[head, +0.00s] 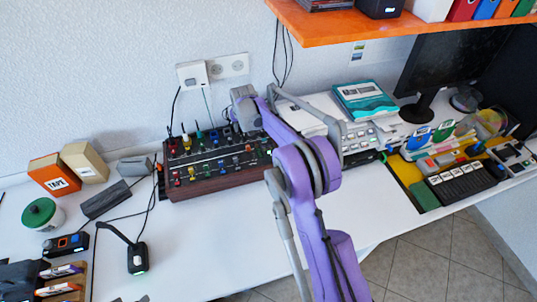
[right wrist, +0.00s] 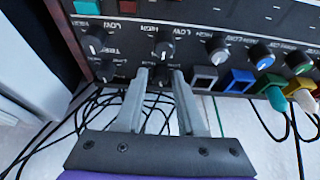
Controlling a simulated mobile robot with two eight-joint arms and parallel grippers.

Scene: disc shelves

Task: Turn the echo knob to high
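The dark control panel (right wrist: 205,45) fills the upper right wrist view, with small black knobs marked LOW and HIGH. One black knob (right wrist: 164,50) with a white pointer sits just beyond my right gripper (right wrist: 160,75). Another dark knob lies between its fingertips, partly hidden. The fingers stand apart on either side of it; I see no clear contact. I cannot read which knob is labelled echo. In the head view, the wood-sided mixer (head: 215,186) stands on the white desk, and my right arm reaches over to its back right. My left gripper is not in view.
Colored knobs (right wrist: 275,93) line the panel to the right, and loose black cables hang below. An orange shelf (head: 345,27) overhangs the back right.

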